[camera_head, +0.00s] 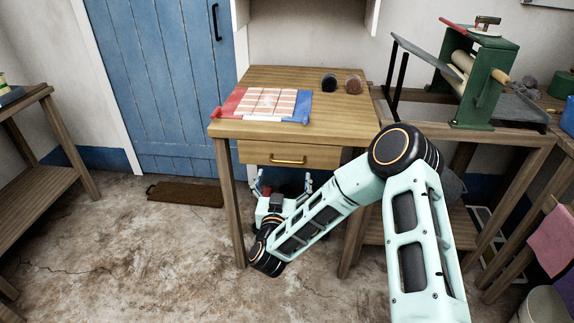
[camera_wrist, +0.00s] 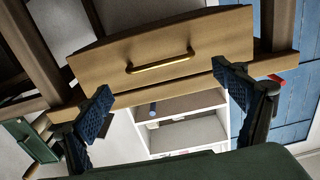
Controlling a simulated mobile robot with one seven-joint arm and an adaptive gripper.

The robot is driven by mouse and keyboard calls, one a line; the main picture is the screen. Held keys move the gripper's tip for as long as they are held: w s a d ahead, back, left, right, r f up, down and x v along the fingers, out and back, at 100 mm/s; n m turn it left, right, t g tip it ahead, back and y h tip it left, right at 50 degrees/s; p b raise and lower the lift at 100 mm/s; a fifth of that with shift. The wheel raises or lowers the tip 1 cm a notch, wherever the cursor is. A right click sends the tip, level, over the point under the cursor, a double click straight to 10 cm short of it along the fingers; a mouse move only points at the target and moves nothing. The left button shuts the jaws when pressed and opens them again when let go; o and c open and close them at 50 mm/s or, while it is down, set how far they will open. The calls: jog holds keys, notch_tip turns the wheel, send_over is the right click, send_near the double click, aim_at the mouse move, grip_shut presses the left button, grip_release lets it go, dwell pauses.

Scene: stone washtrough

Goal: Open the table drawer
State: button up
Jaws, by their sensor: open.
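The wooden table (camera_head: 345,118) has one drawer (camera_head: 265,152) under its top, with a horizontal brass handle (camera_head: 287,161) on the front. The drawer looks shut. My gripper (camera_head: 283,184) is below and in front of the drawer, fingers pointing up toward it. In the wrist view, turned roughly upside down, the drawer front (camera_wrist: 105,68) and the handle (camera_wrist: 160,64) lie ahead, between and beyond the two blue-padded fingers of my gripper (camera_wrist: 162,80). The fingers are wide open and empty. They appear apart from the handle; the exact distance is hard to tell.
On the table lie a red and blue framed board (camera_head: 263,103) and two small round items (camera_head: 341,84). A green press (camera_head: 485,85) stands on the bench at right. A blue door (camera_head: 165,80) and a brown mat (camera_head: 186,194) are at left.

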aim_at(287, 162)
jog(key=w+b, duration=0.1)
jog(key=w, duration=0.6)
jog(key=shift+w+d, duration=0.15)
jog(key=shift+w, duration=0.1)
jog(key=shift+c, duration=0.6)
